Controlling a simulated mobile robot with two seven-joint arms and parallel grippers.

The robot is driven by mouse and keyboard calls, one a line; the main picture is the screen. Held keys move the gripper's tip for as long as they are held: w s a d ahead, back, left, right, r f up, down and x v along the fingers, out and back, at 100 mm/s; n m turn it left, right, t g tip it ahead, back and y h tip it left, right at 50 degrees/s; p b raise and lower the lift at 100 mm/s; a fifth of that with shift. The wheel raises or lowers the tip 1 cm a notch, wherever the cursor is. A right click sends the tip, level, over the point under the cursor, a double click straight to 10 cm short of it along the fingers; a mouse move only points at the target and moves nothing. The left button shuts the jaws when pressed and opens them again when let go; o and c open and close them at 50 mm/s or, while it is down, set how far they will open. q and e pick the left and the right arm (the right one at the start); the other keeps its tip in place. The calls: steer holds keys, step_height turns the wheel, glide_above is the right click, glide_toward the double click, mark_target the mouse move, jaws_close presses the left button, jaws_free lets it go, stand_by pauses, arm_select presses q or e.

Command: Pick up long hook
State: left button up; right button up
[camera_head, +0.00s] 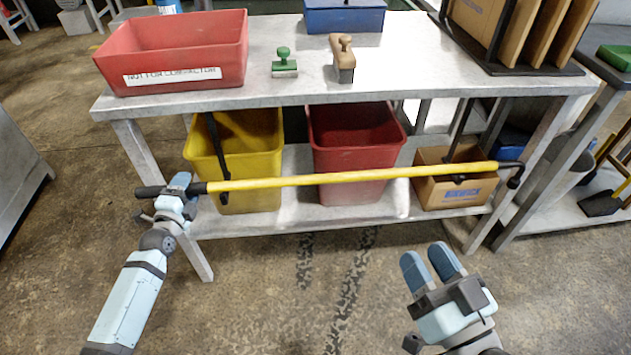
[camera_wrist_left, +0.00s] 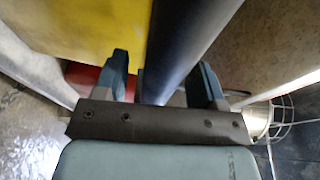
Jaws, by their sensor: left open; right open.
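The long hook (camera_head: 330,179) is a yellow pole with a black grip at its left end and a bent black tip at its right end. It lies almost level across the front of the table, below the tabletop. What supports it cannot be told. My left gripper (camera_head: 178,188) is at the black grip. In the left wrist view the dark grip (camera_wrist_left: 188,40) runs between the two open fingers of my left gripper (camera_wrist_left: 162,80), with some room beside it. My right gripper (camera_head: 430,262) is open and empty, low at the right, apart from the hook.
The metal table (camera_head: 290,92) carries a red bin (camera_head: 175,55), a green-handled stamp (camera_head: 284,64), a brush (camera_head: 343,58) and a blue box (camera_head: 344,16). A yellow bin (camera_head: 235,155), a red bin (camera_head: 355,140) and a cardboard box (camera_head: 455,192) stand below. The front floor is clear.

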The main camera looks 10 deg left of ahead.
arm_select(q)
steer(key=c, duration=1)
steer(key=shift+c, duration=0.5)
steer(key=shift+r, duration=0.1)
